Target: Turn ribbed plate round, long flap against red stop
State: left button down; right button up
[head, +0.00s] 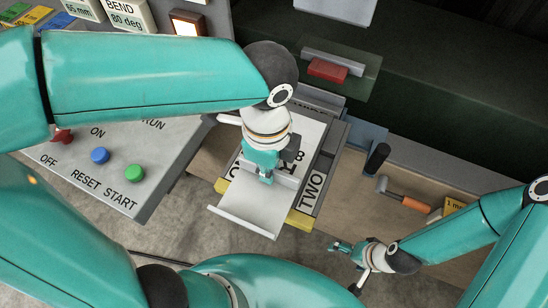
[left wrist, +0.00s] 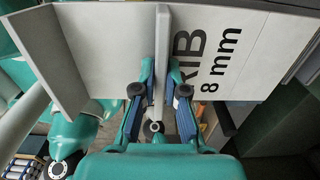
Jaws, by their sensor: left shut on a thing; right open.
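The pale ribbed plate (head: 252,206) lies or hangs over the work bed, marked "RIB 8 mm" in the left wrist view (left wrist: 255,60). A raised rib (left wrist: 162,45) runs across it. A bent flap (left wrist: 58,60) shows at the plate's left end in that view. My left gripper (head: 264,176) is shut on the rib, its fingers on either side of it (left wrist: 156,92). The red stop (head: 328,69) is a red block on the dark machine face, beyond the plate. My left arm hides part of the plate. My right gripper (head: 347,247) is open and empty, right of the plate.
A control panel (head: 120,160) with red, blue and green controls stands at the left. A label "TWO" (head: 312,190) and a yellow strip (head: 299,220) lie beside the plate. An orange-handled tool (head: 405,196) and a black handle (head: 377,158) are at the right.

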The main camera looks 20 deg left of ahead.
aim_at(302, 117)
pick_arm(q)
jog(key=shift+w, duration=0.1)
